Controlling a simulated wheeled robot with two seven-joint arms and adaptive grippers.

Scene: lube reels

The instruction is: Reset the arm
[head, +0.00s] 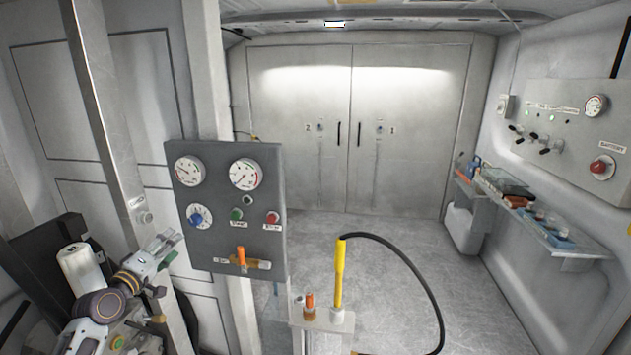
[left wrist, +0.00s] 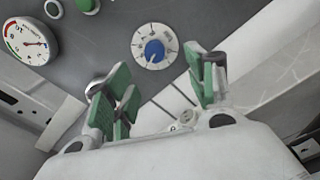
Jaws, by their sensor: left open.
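My left arm comes in at the lower left of the head view. Its gripper (head: 168,250) is beside the left edge of the grey control panel (head: 222,222), at about the height below the blue knob (head: 199,216). In the left wrist view the gripper's green-padded fingers (left wrist: 160,90) are spread apart with nothing between them. The blue knob on its white dial also shows in the left wrist view (left wrist: 155,51), beyond the fingers. The gripper looks apart from the panel. My right gripper is not in view.
The panel carries two gauges (head: 245,174), a green button (head: 236,214), a red button (head: 272,218) and an orange lever (head: 241,256). A yellow nozzle (head: 340,275) with a black hose stands right of it. A shelf (head: 535,225) lines the right wall. The middle floor is clear.

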